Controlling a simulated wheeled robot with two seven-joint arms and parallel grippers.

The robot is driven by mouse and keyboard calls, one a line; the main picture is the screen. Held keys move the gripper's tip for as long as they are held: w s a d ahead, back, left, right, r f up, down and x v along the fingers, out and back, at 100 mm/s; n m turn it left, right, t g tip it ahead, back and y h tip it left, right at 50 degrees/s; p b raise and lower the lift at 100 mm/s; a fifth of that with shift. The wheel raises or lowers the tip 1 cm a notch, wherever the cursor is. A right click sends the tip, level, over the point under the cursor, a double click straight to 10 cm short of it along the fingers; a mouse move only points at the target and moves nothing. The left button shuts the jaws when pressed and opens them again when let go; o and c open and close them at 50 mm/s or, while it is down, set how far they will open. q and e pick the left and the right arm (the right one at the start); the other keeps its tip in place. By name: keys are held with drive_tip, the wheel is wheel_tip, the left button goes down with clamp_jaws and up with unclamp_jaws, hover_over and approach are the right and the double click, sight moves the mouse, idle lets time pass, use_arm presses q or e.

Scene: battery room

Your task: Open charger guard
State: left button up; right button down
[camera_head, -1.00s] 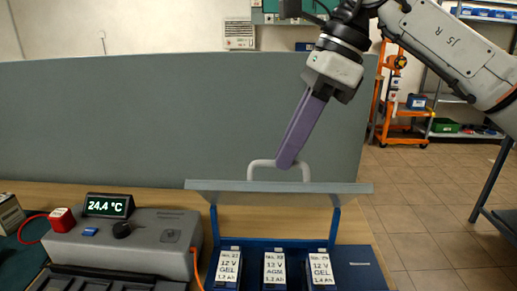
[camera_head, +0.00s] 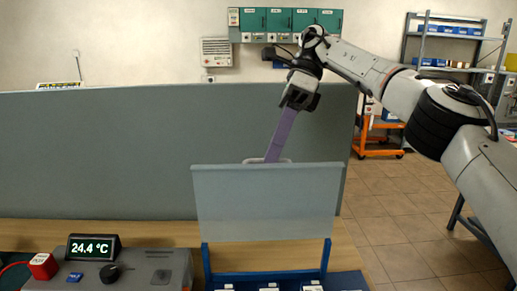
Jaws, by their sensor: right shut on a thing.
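The charger guard (camera_head: 265,205) is a pale, see-through grey panel on a blue frame, standing raised and nearly upright at the back of the blue charger (camera_head: 345,281). Its light handle (camera_head: 250,161) shows at the panel's top edge, partly hidden. My right gripper (camera_head: 274,158), with long purple fingers, reaches down from above and is shut on the handle; the fingertips are partly behind the panel's top edge. Tops of labelled batteries (camera_head: 268,288) show at the bottom edge. My left gripper is not in view.
A grey device with a 24.4 °C display (camera_head: 93,247) and black knob stands left of the charger, beside a red block (camera_head: 43,265). A grey-green partition (camera_head: 110,150) stands behind the bench (camera_head: 150,233). Shelving and an orange trolley (camera_head: 378,140) are at the right.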

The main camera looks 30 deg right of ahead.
drive_tip(key=shift+w+d+f+g, duration=0.1)
drive_tip(key=shift+d+f+g, duration=0.05)
drive_tip(key=shift+f, duration=0.2)
drive_tip(key=shift+w+d+f+g, duration=0.1)
drive_tip(key=shift+f+g, duration=0.05)
drive_tip(key=shift+f, duration=0.2)
drive_tip(key=c, duration=1.9)
unclamp_jaws()
drive_tip(key=shift+c, duration=0.2)
drive_tip(key=shift+o, duration=0.5)
drive_tip(key=shift+w, duration=0.15)
drive_tip(key=shift+r, duration=0.2)
